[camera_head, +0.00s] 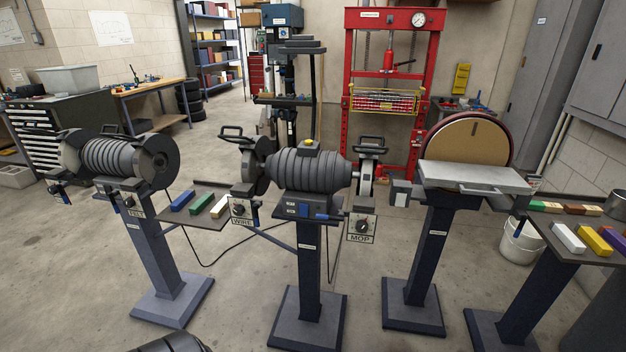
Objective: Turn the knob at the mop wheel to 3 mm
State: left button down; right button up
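The mop wheel (366,182) is at the right end of the middle grinder (305,170), partly hidden by its guard and fittings. Below it hangs a pale plate marked MOP with a dark round knob (363,226) on it. A small red mark shows at the knob, but the scale and its setting are too small to read. A similar knob (239,209) sits on the plate marked WIRE at the left end of the grinder. Neither of my grippers is in view, and nothing touches the MOP knob.
A second grinder (115,158) stands at left and a disc sander (468,140) at right, on pedestals. Shelves with coloured bars flank the middle grinder and sander. A red press (385,75) stands behind. Open floor lies in front; a cable runs behind the middle pedestal.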

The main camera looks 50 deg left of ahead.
aim_at(361, 226)
jog(key=u, duration=1.55)
jog(key=z, duration=0.25)
